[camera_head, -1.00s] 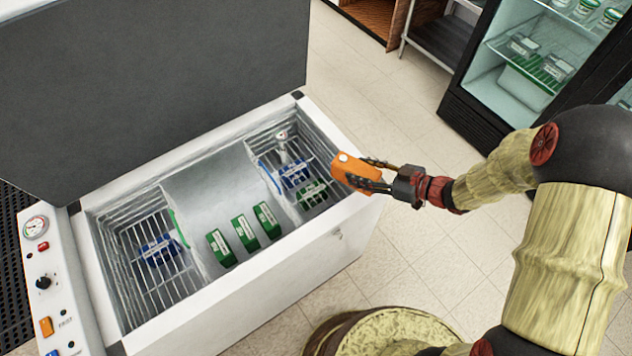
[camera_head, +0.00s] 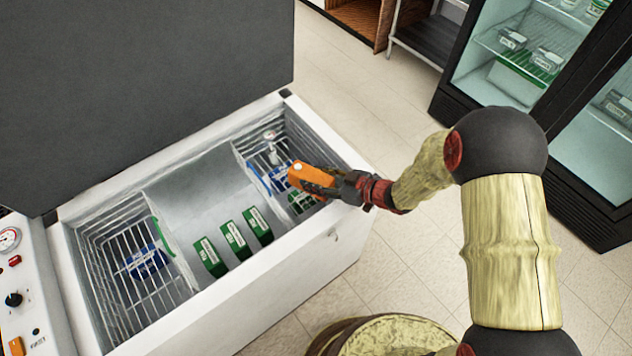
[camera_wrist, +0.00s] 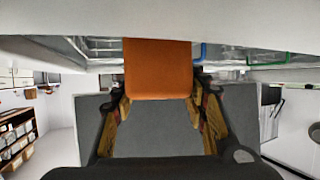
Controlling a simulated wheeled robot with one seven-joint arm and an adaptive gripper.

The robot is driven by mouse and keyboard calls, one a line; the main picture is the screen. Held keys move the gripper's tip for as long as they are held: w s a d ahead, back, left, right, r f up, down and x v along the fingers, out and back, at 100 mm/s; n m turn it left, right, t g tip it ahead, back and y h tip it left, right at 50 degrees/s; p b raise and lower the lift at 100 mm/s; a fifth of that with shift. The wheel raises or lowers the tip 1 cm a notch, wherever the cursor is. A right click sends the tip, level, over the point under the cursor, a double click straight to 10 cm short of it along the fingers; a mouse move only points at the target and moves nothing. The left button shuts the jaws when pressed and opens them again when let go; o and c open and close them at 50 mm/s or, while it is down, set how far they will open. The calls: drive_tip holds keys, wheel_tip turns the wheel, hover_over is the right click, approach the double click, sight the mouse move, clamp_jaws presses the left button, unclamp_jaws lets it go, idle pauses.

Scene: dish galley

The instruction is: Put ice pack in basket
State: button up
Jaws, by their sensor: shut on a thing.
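The ice pack is an orange block (camera_head: 311,177) with a white spot, held in my gripper (camera_head: 322,184). It also shows in the wrist view (camera_wrist: 158,70) between the two fingers. My gripper is shut on it, above the right end of the open chest freezer (camera_head: 270,283). Below it is the right wire basket (camera_head: 262,158), which holds a blue pack and a green pack, partly hidden by my gripper. The left wire basket (camera_head: 100,262) holds a blue pack (camera_head: 147,262).
Several green packs (camera_head: 235,238) lie on the freezer's middle section between the baskets. The raised dark lid (camera_head: 150,90) stands behind. A control panel (camera_head: 22,280) is at the left, and a glass-door fridge (camera_head: 475,100) is at the upper right.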

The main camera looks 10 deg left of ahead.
drive_tip(key=shift+w+f, duration=0.1)
drive_tip(key=shift+f, duration=0.35)
drive_tip(key=shift+f, duration=0.1)
drive_tip(key=shift+f, duration=0.35)
drive_tip(key=shift+f+b, duration=0.2)
drive_tip(key=shift+b, duration=0.1)
drive_tip(key=o, duration=1.4)
drive_tip(key=shift+o, duration=0.7)
